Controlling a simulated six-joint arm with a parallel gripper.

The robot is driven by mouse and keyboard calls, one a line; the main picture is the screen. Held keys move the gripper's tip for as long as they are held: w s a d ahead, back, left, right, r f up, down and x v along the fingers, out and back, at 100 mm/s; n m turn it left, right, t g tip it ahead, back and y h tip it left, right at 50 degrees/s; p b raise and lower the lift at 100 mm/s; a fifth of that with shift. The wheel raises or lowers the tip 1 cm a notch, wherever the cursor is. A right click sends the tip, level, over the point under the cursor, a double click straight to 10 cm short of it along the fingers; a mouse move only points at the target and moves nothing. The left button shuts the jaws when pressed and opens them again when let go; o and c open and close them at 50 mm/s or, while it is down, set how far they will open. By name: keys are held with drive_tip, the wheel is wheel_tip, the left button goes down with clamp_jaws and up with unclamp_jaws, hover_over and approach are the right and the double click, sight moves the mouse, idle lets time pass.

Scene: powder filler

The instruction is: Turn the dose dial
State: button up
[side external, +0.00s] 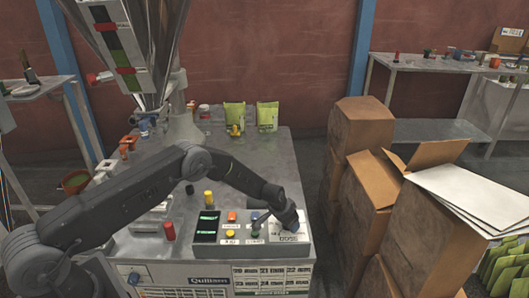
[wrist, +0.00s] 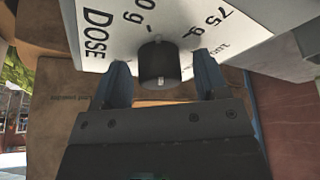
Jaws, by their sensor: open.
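The dose dial (wrist: 158,62) is a short black knob with a small pale mark on its face. It stands on a white plate (wrist: 100,20) lettered "DOSE" with gram marks, among them "75 g". My gripper (wrist: 161,68) is open, with one finger on each side of the dial in the wrist view. Gaps show between both fingers and the knob. In the side view my gripper (side external: 286,222) is over the right end of the control panel (side external: 235,257), by the white dose plate (side external: 287,240), and hides the dial there.
The panel carries a dark display (side external: 206,226), several coloured buttons and a small black lever (side external: 258,218). A red-topped post (side external: 169,230) and a yellow-topped post (side external: 208,199) stand near it. Green pouches (side external: 267,115) stand at the back. Cardboard boxes (side external: 355,140) stack beyond the bench's right edge.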

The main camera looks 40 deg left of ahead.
drive_tip(key=m+h, duration=0.1)
drive_tip(key=m, duration=0.1)
drive_tip(key=m+h, duration=0.1)
drive_tip(key=m, duration=0.2)
drive_tip(key=shift+a+g, duration=0.1)
drive_tip(key=shift+g, duration=0.3)
drive_tip(key=m+g, duration=0.1)
drive_tip(key=m, duration=0.2)
drive_tip(key=m+h, duration=0.1)
drive_tip(key=m, duration=0.2)
drive_tip(key=shift+w+g, duration=0.1)
drive_tip(key=shift+g, duration=0.3)
drive_tip(key=shift+a+r+m, duration=0.15)
drive_tip(key=shift+r+m, duration=0.15)
drive_tip(key=shift+m, duration=0.1)
drive_tip(key=v, duration=1.4)
drive_tip(key=s+d+r+n, duration=0.1)
drive_tip(key=s+r, duration=0.3)
drive_tip(key=r, duration=0.5)
drive_tip(key=s+d+r+n, duration=0.2)
drive_tip(key=s+r+n, duration=0.1)
drive_tip(key=r, duration=0.6)
drive_tip(key=shift+s+d+r+t+y, duration=0.25)
drive_tip(key=shift+s+t+y, duration=0.15)
drive_tip(key=shift+s, duration=0.1)
